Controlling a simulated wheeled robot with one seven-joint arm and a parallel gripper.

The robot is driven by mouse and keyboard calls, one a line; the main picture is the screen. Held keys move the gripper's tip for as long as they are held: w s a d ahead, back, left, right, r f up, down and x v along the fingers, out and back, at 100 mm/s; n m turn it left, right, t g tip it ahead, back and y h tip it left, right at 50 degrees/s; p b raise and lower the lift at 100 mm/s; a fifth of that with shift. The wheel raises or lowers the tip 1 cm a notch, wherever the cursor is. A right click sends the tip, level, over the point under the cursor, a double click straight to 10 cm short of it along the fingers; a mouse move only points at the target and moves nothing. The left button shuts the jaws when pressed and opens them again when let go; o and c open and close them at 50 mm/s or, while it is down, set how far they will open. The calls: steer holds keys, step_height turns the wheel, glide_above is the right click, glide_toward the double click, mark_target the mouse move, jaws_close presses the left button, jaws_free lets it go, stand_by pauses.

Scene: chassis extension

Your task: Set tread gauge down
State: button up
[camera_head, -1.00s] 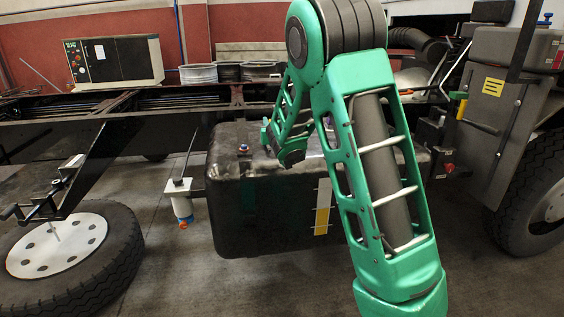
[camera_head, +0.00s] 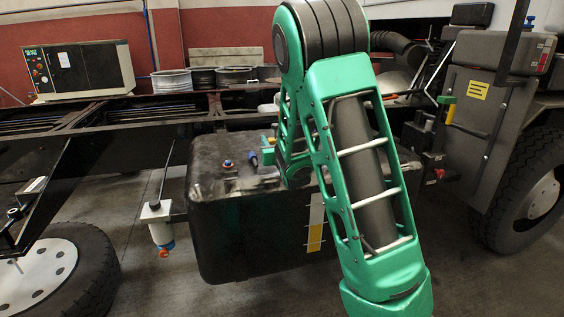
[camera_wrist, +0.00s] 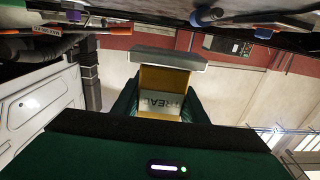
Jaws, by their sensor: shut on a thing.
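The tread gauge (camera_wrist: 163,103) is a yellowish block with a grey, partly readable label and a pale grey cap. In the wrist view it sits between the green fingers of my gripper (camera_wrist: 165,92), which is shut on it. In the head view my gripper (camera_head: 280,160) is over the top of the black tank (camera_head: 250,235), largely hidden behind my own arm. I cannot pick out the gauge there, nor tell whether it touches the tank.
Small fittings, one with a blue cap (camera_head: 228,164), stand on the tank's top left. A white filter (camera_head: 158,222) hangs left of the tank. The chassis rail (camera_head: 110,122) runs behind. Wheels (camera_head: 75,280) flank the tank. A grey cabinet (camera_head: 485,105) stands right.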

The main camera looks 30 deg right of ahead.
steer(key=s+d+f, duration=0.2)
steer(key=s, duration=0.1)
steer(key=shift+f, duration=2.15)
steer(key=o, duration=1.2)
